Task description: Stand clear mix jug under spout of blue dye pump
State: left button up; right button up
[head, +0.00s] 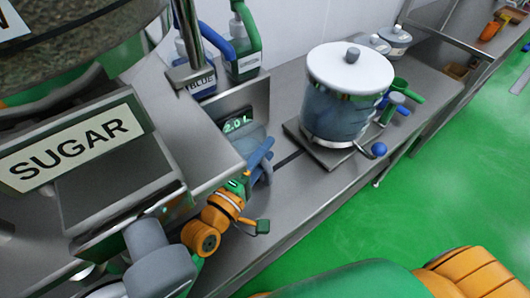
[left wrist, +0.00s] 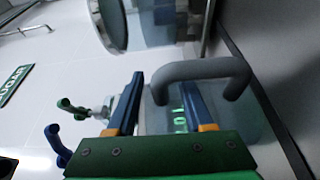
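The clear mix jug (head: 252,138) is a see-through bluish vessel on or just above the steel counter, partly hidden by my left gripper (head: 258,165). Its thick grey handle (left wrist: 205,70) shows large in the left wrist view. There my left gripper (left wrist: 165,95) has its two blue fingers wide apart, with one end of the handle between them; contact cannot be told. The blue dye pump (head: 200,84) is a bottle labelled BLUE with a blue spout (head: 217,40), behind and left of the jug. My right gripper is out of view.
A green pump bottle (head: 244,55) stands beside the blue one. A sugar dispenser (head: 110,160) fills the left. A large white-lidded pot (head: 343,100) stands on a plate to the right. Green digits (head: 237,124) show by the jug. Bare counter (head: 290,185) lies between jug and pot.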

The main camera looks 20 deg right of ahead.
pick_arm(q)
jog(key=shift+s+a, duration=0.2)
jog(key=shift+a, duration=0.05)
jog(key=b+v, duration=0.1)
jog(key=v, duration=1)
jog(key=shift+a+r, duration=0.15)
jog(key=shift+r, duration=0.1)
jog(key=shift+s, duration=0.15)
